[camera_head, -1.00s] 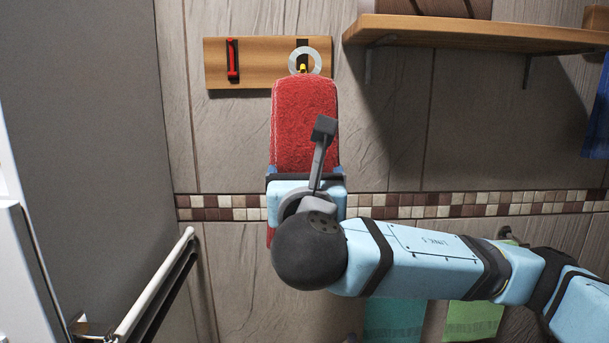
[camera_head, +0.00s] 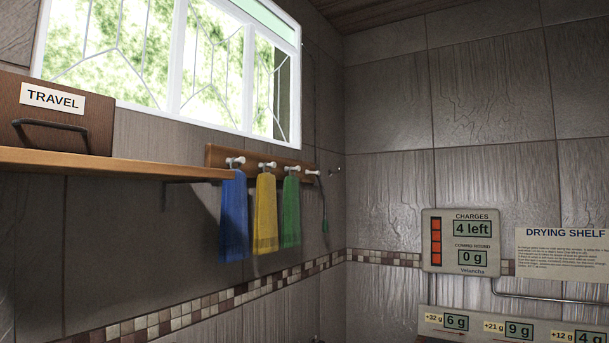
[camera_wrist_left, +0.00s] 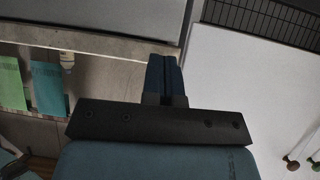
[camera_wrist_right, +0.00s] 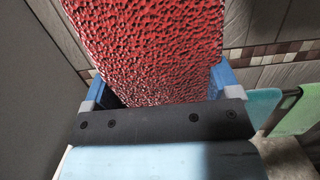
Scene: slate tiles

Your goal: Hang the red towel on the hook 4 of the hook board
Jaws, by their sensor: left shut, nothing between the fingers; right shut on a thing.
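The red towel (camera_wrist_right: 150,45) fills the middle of the right wrist view. My right gripper (camera_wrist_right: 158,85) is shut on it, with a blue finger at each side; the towel's far end is out of frame. In the head view the wooden hook board (camera_head: 219,157) hangs under the window. Blue (camera_head: 234,215), yellow (camera_head: 265,212) and green (camera_head: 290,212) towels hang from its first three white hooks. The rightmost hook (camera_head: 312,173) bears no towel. My left gripper (camera_wrist_left: 165,77) is shut and empty in the left wrist view. Neither gripper shows in the head view.
A wooden shelf (camera_head: 110,161) with a TRAVEL box (camera_head: 60,120) juts out left of the board. A charges panel (camera_head: 460,241) and drying shelf sign (camera_head: 565,254) are at right.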

